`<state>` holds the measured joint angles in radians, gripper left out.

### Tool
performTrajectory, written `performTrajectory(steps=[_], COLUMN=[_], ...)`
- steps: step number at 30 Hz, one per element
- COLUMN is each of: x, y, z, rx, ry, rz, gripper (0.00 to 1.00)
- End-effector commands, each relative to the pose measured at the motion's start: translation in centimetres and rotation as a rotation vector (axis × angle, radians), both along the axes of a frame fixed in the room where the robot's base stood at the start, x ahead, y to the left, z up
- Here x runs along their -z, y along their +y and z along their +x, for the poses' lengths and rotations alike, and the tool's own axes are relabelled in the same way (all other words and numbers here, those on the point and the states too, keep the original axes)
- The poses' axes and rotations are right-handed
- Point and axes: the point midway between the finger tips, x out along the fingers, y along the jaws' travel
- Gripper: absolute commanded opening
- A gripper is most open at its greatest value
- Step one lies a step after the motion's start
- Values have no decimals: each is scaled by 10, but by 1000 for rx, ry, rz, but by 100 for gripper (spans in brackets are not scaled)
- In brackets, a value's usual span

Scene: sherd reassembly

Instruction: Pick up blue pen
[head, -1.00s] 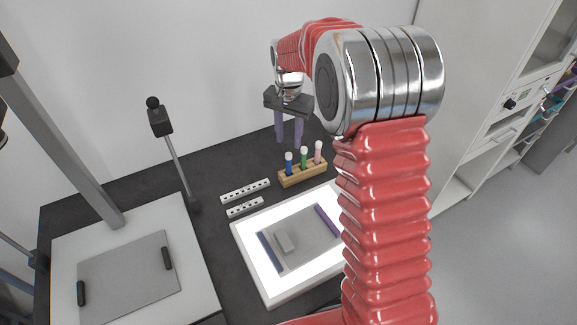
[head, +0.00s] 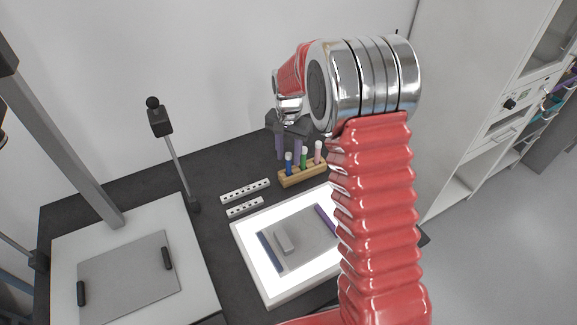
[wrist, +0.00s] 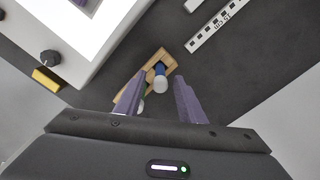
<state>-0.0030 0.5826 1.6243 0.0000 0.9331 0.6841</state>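The blue pen (head: 289,163) stands upright in the left slot of a wooden block (head: 303,176), white end up. A green pen (head: 304,158) and a pink pen (head: 318,153) stand to its right. My gripper (head: 289,150) is open and empty, above and behind the block in the head view. In the wrist view its purple fingers (wrist: 158,90) are apart, and the blue pen (wrist: 160,76) shows between and beyond their tips. The left finger partly covers the block and the green pen there. The pink pen is hidden in the wrist view.
A lit white panel (head: 262,285) with a grey plate lies in front of the block. Two white scale strips (head: 245,190) lie to the left. A post with a black head (head: 160,118) stands further left. Dark tabletop is free behind the strips.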

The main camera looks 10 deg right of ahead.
Motion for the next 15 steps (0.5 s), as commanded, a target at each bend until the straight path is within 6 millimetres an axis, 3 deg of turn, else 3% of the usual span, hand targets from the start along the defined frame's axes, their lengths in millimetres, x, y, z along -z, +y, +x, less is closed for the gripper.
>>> performTrajectory(steps=[7,15], x=[34,42], y=[0,0], z=[1,1], rx=[0,0], ry=[4,1], rz=[0,0], gripper=[36,36])
